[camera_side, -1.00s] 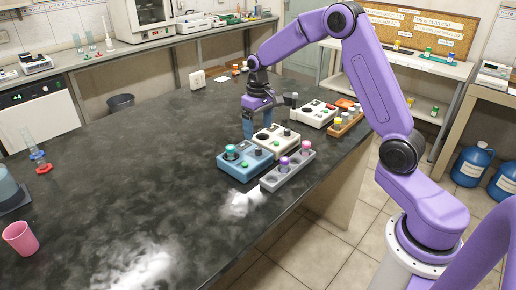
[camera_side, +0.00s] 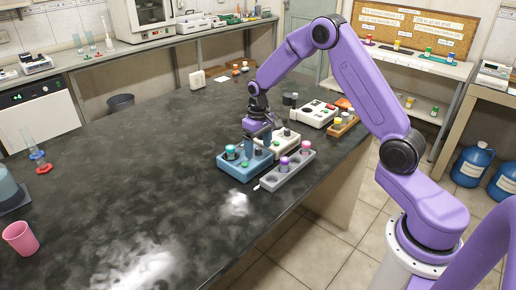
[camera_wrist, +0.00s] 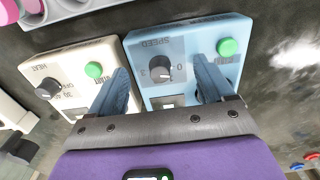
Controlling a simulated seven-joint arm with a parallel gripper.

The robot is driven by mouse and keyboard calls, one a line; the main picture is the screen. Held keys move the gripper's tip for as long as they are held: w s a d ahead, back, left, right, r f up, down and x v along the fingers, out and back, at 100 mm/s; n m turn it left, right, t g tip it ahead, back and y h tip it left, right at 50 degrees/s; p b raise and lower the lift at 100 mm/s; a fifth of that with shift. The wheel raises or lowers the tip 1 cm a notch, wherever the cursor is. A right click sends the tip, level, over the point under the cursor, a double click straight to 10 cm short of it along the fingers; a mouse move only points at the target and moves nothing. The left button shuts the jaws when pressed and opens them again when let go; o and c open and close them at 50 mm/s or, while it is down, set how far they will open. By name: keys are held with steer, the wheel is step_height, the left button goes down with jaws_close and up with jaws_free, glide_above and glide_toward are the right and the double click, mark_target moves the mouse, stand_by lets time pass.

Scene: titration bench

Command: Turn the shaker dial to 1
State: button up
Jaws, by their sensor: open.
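The blue box with a dial marked SPEED, which I take as the shaker (camera_side: 240,171), sits on the black bench; it also fills the upper middle of the wrist view (camera_wrist: 192,33). Its dark dial (camera_wrist: 160,70) has a 3 on its left and a 0 on its right. Which mark the dial points to is too small to tell. My gripper (camera_wrist: 161,68) is open, its two blue fingers on either side of the dial in the wrist view, apart from it and empty. In the side view my gripper (camera_side: 258,141) hangs over the back of the blue box and partly hides it.
A cream box with a HEAT dial (camera_wrist: 45,89) and green button stands close beside the blue box. A grey rack (camera_side: 284,175) with purple-topped items lies in front. Another cream device (camera_side: 316,113) and an orange rack stand further right.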

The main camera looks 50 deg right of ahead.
mark_target(258, 149)
steer(key=c, duration=1.3)
steer(key=m, duration=0.5)
steer(key=shift+c, duration=0.2)
steer(key=m, duration=0.5)
steer(key=o, duration=1.3)
steer(key=shift+o, duration=0.2)
steer(key=shift+r, duration=0.1)
steer(key=shift+r, duration=3.4)
steer(key=shift+a, duration=0.1)
